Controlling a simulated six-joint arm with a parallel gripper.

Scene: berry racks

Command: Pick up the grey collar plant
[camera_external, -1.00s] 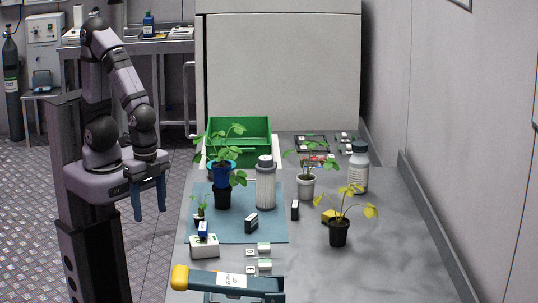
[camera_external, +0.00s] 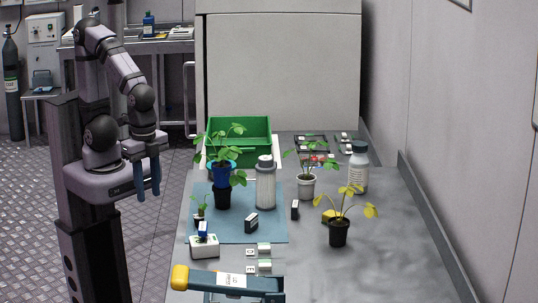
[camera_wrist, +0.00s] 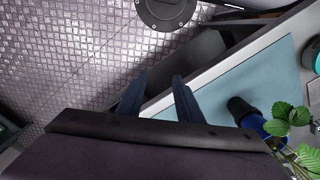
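The grey collar plant is a green leafy plant in a pale grey pot (camera_external: 306,187), standing upright right of centre on the table in the external view. I cannot make it out in the wrist view. My gripper (camera_external: 148,194) hangs empty off the table's left side, far left of that plant, fingers pointing down. In the wrist view its two blue fingers (camera_wrist: 160,80) stand apart with nothing between them. A plant with a blue collar and black pot (camera_external: 222,196) stands on the blue mat; it also shows in the wrist view (camera_wrist: 252,121).
A white bottle (camera_external: 265,187) stands between the two green plants. A white jar (camera_external: 358,170) stands behind right, and a yellow-leaved plant in a black pot (camera_external: 339,233) in front right. A green crate (camera_external: 267,128) is at the back. The front right tabletop is clear.

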